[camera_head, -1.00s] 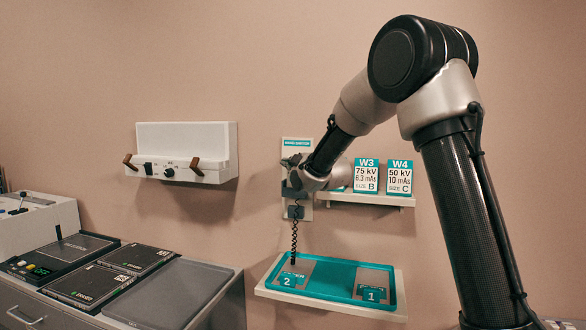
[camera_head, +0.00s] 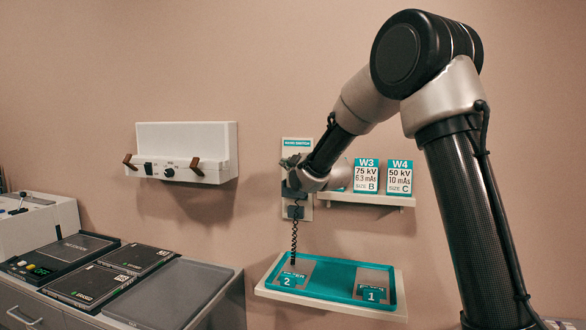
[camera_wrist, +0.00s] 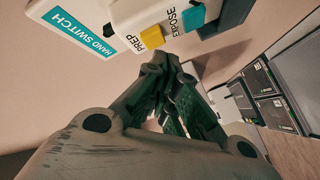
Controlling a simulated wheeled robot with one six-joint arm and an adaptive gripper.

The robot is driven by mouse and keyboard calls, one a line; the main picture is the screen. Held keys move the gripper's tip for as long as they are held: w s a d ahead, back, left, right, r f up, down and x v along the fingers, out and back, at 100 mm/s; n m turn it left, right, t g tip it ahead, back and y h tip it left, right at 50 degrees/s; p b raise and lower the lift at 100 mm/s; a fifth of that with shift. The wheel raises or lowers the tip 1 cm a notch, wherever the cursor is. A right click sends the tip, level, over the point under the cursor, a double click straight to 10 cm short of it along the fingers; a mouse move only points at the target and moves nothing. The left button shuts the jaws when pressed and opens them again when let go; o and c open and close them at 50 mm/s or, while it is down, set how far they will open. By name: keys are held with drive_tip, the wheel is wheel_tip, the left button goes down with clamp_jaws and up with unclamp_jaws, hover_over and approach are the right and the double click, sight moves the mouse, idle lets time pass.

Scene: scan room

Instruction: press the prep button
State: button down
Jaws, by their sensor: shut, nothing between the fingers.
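The hand switch is a white unit on the wall under a teal sign (camera_head: 296,143) reading HAND SWITCH. In the wrist view its yellow button (camera_wrist: 152,38) is labelled PREP. Beside it, the teal button (camera_wrist: 193,17) is labelled EXPOSE. My gripper (camera_wrist: 160,63) is shut and empty, with its fingertips just below the yellow button in the picture. I cannot tell whether they touch it. In the head view my gripper (camera_head: 290,166) is in front of the switch and hides much of it.
A coiled cord (camera_head: 294,236) hangs from the switch to a teal tray (camera_head: 326,277) below. A shelf (camera_head: 374,199) with W3 and W4 cards is to the right. A white wall box (camera_head: 186,137) is to the left. A counter (camera_head: 150,311) with dark cassettes stands at lower left.

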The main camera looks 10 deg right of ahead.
drive_tip(key=shift+s+a, duration=0.1)
drive_tip(key=shift+s+a, duration=0.4)
drive_tip(key=shift+s, duration=0.3)
drive_tip(key=shift+s+a, duration=0.4)
drive_tip(key=shift+s, duration=0.35)
drive_tip(key=shift+s+a, duration=0.4)
drive_tip(key=shift+s, duration=0.3)
